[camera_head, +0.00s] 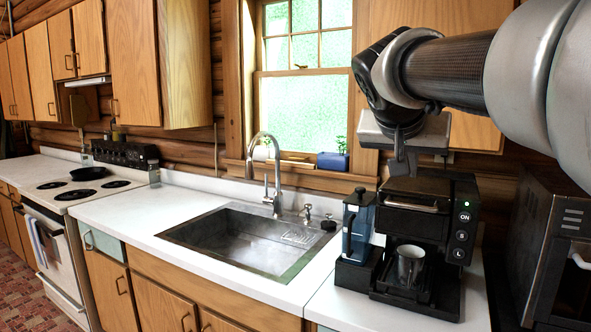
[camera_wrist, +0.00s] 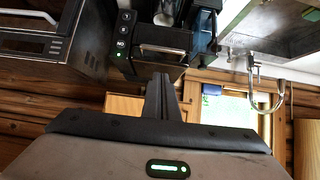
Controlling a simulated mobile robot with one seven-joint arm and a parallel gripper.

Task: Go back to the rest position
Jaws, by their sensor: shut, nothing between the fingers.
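My gripper (camera_head: 400,153) is at the upper right of the head view, its fingers pointing down just above the back of the black coffee machine (camera_head: 428,208). The fingers are shut with nothing between them. In the wrist view my gripper (camera_wrist: 161,82) shows shut in the middle, in front of the coffee machine (camera_wrist: 150,42), which appears upside down. I cannot tell whether the fingertips touch the machine's top. A metal cup (camera_head: 410,264) stands on the machine under its spout.
A blue water container (camera_head: 357,225) stands left of the machine. A microwave (camera_head: 562,245) is close on the right. The sink (camera_head: 250,243) with its tall faucet (camera_head: 273,165) lies left. A stove (camera_head: 75,190) holds a black pan (camera_head: 88,173). Wall cabinets (camera_head: 135,70) hang above.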

